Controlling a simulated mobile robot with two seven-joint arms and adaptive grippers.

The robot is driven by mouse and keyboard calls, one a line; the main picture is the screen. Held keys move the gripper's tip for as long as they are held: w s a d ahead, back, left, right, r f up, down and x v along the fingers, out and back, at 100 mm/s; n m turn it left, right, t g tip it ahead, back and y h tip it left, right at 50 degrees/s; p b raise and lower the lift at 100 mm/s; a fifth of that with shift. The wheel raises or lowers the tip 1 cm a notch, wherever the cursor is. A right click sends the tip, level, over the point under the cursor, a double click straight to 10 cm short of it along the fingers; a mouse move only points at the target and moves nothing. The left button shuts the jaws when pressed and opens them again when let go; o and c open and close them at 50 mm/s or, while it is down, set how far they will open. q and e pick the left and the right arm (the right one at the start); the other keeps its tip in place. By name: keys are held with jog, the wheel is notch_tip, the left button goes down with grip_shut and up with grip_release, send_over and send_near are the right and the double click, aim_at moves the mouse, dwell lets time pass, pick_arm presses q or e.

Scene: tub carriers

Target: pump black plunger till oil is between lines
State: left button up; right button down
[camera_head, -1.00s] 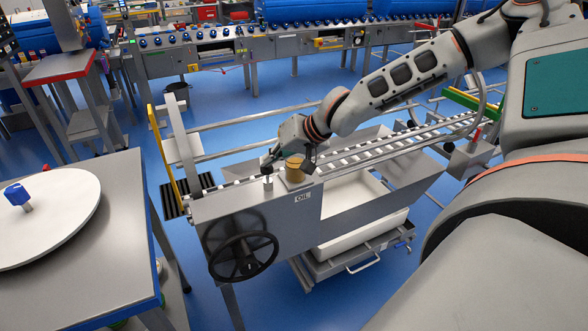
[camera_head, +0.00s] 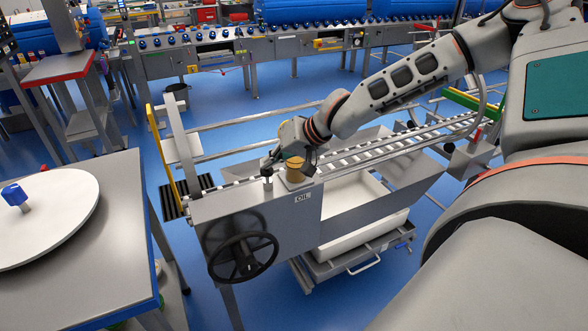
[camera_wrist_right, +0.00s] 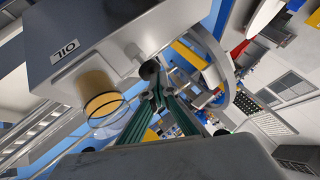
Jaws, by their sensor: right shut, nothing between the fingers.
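The black plunger (camera_head: 266,173) stands on top of the grey machine housing, beside the oil glass. In the right wrist view its dark round knob (camera_wrist_right: 149,70) is just past my fingertips. The oil glass (camera_head: 295,172) is a clear cylinder with amber oil; it also shows in the right wrist view (camera_wrist_right: 103,97). My left gripper is not in view.
The housing (camera_head: 240,205) carries an "OIL" label and a black handwheel (camera_head: 243,257) on its front. A rail track (camera_head: 390,148) runs off to the right above a white tub (camera_head: 350,232). A steel table with a white disc (camera_head: 45,215) stands at the left.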

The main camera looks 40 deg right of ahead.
aim_at(270, 170)
jog(key=shift+f, duration=0.35)
dwell(0.3)
jog(key=shift+r, duration=0.1)
jog(key=shift+r+p, duration=0.55)
jog(key=shift+r, duration=0.65)
notch_tip(270, 170, up, 6)
jog(key=p, duration=0.4)
dwell(0.6)
jog(key=shift+s, duration=0.1)
